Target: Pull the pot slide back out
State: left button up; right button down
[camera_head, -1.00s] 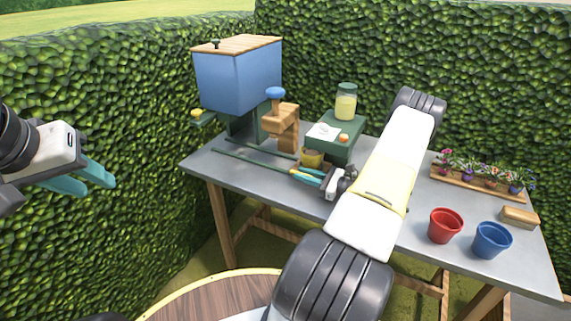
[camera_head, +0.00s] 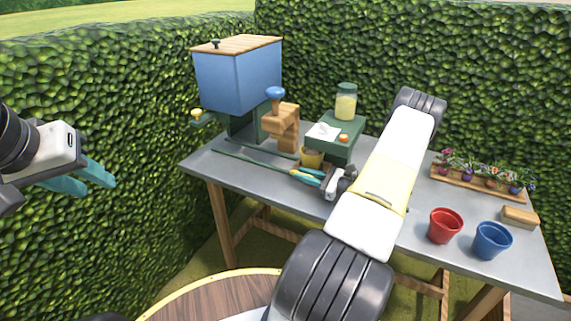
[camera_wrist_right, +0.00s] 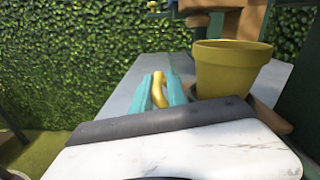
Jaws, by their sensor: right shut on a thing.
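A yellow pot (camera_head: 312,157) stands at the front of the planting station; it looks large in the right wrist view (camera_wrist_right: 230,70). A wooden piece (camera_wrist_right: 268,117), seemingly the pot slide, shows under and beside the pot, mostly hidden. My right gripper (camera_head: 308,175) is low over the table just in front of the pot. In the right wrist view its teal fingers are shut on a yellow handle (camera_wrist_right: 158,88) beside the pot. How the handle joins the slide is hidden. My left gripper (camera_head: 85,177) is open and empty in the air at the far left.
A blue hopper (camera_head: 238,78), a wooden press with a blue knob (camera_head: 275,94) and a green box (camera_head: 338,140) with a jar (camera_head: 346,101) stand behind. Red (camera_head: 445,226) and blue (camera_head: 491,240) pots stand at right. A thin green rod (camera_head: 250,164) lies along the table's left.

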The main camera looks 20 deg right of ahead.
jog(key=shift+s+a+f, duration=0.2)
jog(key=shift+a+f, duration=0.05)
jog(key=shift+a, duration=0.05)
jog(key=v, duration=1)
jog(key=shift+a, duration=0.1)
jog(key=shift+f, duration=0.1)
jog(key=c, duration=1.5)
grip_release()
jog(key=shift+o, duration=0.2)
jog(key=shift+w, duration=0.1)
jog(key=shift+r, duration=0.3)
jog(key=shift+r, duration=0.35)
notch_tip(320, 180, up, 3)
jog(key=shift+f, duration=0.1)
jog(key=s+a+r, duration=0.1)
jog(key=s+a, duration=0.9)
jog(key=s, duration=0.2)
jog(key=shift+r, duration=0.15)
